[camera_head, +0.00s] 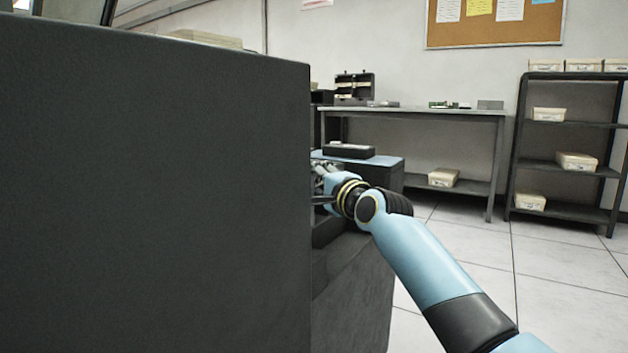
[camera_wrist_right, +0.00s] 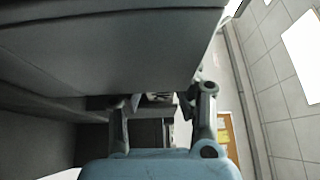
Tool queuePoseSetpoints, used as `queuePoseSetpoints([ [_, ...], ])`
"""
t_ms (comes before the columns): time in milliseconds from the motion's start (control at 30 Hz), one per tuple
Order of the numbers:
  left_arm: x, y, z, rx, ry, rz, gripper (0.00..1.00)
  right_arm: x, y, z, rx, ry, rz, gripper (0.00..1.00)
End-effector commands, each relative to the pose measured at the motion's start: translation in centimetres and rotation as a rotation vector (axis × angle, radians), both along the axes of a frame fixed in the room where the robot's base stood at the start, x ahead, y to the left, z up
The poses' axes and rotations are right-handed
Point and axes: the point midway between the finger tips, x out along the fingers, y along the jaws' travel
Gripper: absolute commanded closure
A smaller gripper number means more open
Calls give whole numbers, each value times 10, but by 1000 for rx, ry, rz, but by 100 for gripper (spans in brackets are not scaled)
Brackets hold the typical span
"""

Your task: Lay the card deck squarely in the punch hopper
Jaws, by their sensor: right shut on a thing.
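My right gripper (camera_head: 320,184) reaches in from the right in the head view, its tips mostly hidden behind the edge of a large dark panel. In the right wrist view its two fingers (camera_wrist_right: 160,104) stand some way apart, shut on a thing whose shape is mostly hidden. A small pale patch shows between the fingertips; I cannot tell whether it is the card deck. A grey panel (camera_wrist_right: 110,50) lies close over the fingertips. I cannot make out the punch hopper. My left gripper is not in view.
The large dark panel (camera_head: 150,190) blocks the left half of the head view. A black tray (camera_head: 348,152) with something pale in it sits on a blue-topped dark cabinet (camera_head: 392,163) beyond the gripper. A table (camera_head: 450,112) and a shelf (camera_head: 570,124) stand behind. The floor at right is clear.

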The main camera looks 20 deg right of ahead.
Motion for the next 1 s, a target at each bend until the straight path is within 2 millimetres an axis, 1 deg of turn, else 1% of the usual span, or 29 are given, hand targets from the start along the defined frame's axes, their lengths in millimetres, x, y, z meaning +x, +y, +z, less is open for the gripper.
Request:
queuePoseSetpoints([
  [33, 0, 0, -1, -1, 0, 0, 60, -1, 0, -13, -3, 24, 2, 100],
  [300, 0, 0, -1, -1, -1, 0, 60, -2, 1, -18, -5, 32, 3, 100],
  [333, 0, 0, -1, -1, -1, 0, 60, -2, 1, -18, -6, 32, 3, 69],
  [500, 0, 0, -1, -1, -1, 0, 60, -2, 1, -18, -5, 32, 3, 47],
  [533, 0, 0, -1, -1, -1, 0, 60, -2, 1, -18, -5, 32, 3, 46],
  [900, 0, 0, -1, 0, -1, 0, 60, -2, 1, -17, -5, 32, 3, 46],
  [1000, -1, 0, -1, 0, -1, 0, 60, -5, 0, -17, -4, 30, 2, 46],
])
